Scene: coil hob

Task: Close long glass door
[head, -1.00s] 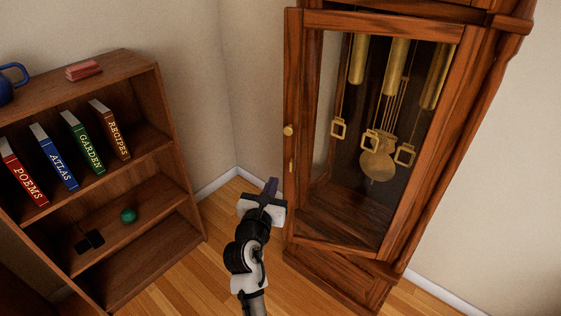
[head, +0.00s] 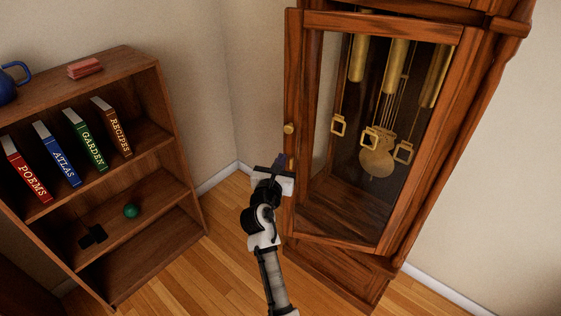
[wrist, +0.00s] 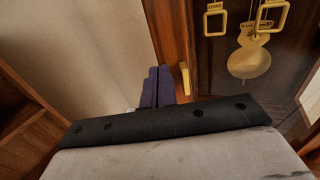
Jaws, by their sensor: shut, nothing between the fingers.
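The long glass door (head: 387,27) is a wooden frame around a tall pane on the front of a grandfather clock.
A wooden bookshelf (head: 160,110) stands to the left with several books, a green ball (head: 131,211) and a dark object. Brass weights and a pendulum (head: 377,162) hang inside the clock. Wood floor (head: 225,215) is clear between shelf and clock.

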